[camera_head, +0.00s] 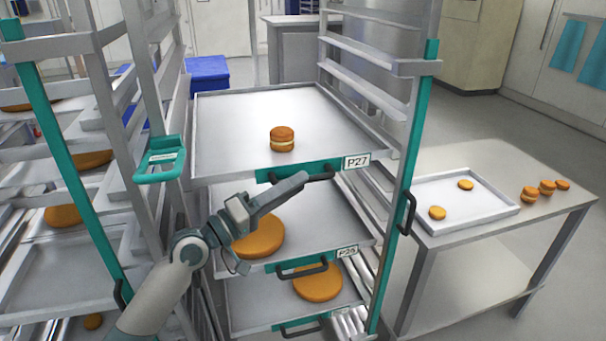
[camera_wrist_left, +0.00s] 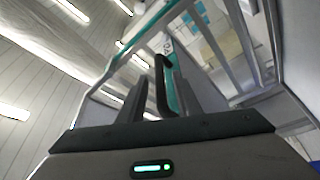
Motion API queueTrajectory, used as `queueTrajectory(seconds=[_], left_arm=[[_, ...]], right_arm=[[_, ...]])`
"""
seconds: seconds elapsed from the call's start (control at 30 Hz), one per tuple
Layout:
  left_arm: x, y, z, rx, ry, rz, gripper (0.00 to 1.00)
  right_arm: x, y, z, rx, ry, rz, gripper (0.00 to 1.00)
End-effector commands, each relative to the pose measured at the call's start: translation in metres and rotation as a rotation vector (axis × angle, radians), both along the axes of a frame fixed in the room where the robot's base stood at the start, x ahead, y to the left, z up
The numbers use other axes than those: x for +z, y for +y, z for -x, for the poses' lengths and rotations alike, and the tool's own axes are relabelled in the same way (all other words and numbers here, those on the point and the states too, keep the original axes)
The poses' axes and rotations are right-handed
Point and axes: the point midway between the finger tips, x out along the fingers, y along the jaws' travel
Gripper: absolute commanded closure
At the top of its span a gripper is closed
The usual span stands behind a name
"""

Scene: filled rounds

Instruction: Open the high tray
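The high tray (camera_head: 235,125), labelled P27, is a flat metal tray in the rack with a filled round (camera_head: 282,140) standing on it. Its front has a teal strip and a dark handle (camera_head: 322,175). My left gripper (camera_head: 300,181) is at this handle, at the tray's front edge. In the left wrist view the dark handle (camera_wrist_left: 162,85) stands between the two fingers of the left gripper (camera_wrist_left: 163,100), which look apart with gaps beside it. The exact contact is hard to tell. My right gripper is in neither view.
Lower trays (camera_head: 345,225) with large orange rounds sit beneath, one labelled P26 or similar. The rack's teal post (camera_head: 405,190) stands right. Another rack (camera_head: 75,190) is left. A metal table (camera_head: 480,155) with a small tray (camera_head: 465,208) and rounds stands right.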

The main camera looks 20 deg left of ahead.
Motion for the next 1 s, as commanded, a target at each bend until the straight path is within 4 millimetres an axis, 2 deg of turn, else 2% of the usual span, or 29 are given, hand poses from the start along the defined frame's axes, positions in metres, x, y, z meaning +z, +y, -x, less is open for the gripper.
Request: queueTrajectory(seconds=[0.03, 0.23, 0.6, 0.73, 1.0], left_arm=[[0.006, -0.004, -0.005, 0.000, -0.001, 0.001, 0.69], [0.007, -0.015, -0.020, 0.000, 0.000, 0.000, 0.69], [0.006, -0.017, -0.023, -0.001, 0.000, -0.001, 0.69], [0.006, -0.017, -0.023, -0.001, 0.000, -0.001, 1.00], [0.006, -0.017, -0.023, 0.000, 0.000, -0.002, 1.00]], right_arm=[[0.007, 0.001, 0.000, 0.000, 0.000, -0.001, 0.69], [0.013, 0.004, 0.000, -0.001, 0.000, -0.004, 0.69], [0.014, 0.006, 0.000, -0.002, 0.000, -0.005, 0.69], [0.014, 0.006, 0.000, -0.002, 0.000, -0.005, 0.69], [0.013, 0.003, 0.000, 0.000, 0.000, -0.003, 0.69]])
